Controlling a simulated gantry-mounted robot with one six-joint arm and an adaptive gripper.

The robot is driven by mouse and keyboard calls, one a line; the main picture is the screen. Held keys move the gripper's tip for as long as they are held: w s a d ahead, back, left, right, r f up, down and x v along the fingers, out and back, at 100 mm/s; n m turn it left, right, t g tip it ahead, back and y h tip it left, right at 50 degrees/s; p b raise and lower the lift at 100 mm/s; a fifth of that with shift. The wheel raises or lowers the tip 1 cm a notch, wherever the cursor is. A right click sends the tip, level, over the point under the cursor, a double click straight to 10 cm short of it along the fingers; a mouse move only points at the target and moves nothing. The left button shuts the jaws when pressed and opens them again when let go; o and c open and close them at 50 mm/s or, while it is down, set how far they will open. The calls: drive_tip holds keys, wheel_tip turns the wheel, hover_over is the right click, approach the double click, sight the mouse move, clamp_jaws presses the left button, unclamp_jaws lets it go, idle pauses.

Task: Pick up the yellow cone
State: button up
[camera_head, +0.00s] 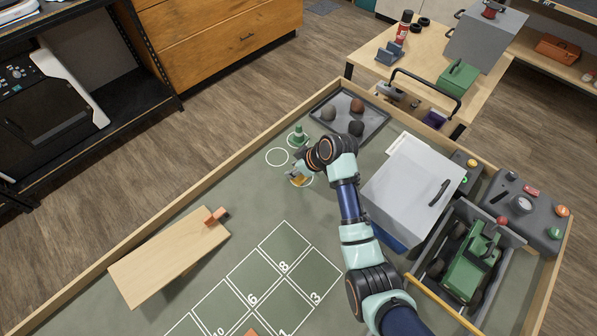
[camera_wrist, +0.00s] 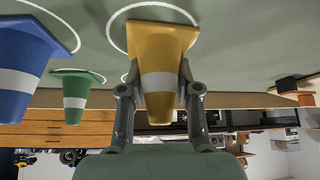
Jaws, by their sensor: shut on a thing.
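The yellow cone (camera_wrist: 161,58) with a white band stands between my gripper's fingers (camera_wrist: 158,92) in the wrist view, at a white ring on the green-grey mat. My gripper is shut on the cone. In the head view, only part of the yellow cone (camera_head: 299,180) shows below my gripper (camera_head: 294,174); my wrist covers the rest. I cannot tell whether its base touches the mat.
A green cone (camera_head: 298,136) stands in a ring behind; a blue cone (camera_wrist: 22,65) shows at left in the wrist view. An empty ring (camera_head: 277,157) is nearby. A rock tray (camera_head: 374,123), a grey box (camera_head: 408,185) and a wooden ramp (camera_head: 160,262) stand around.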

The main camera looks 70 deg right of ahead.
drive_tip(key=shift+r, duration=0.1)
wheel_tip(320, 180, up, 20)
drive_tip(key=p, duration=0.2)
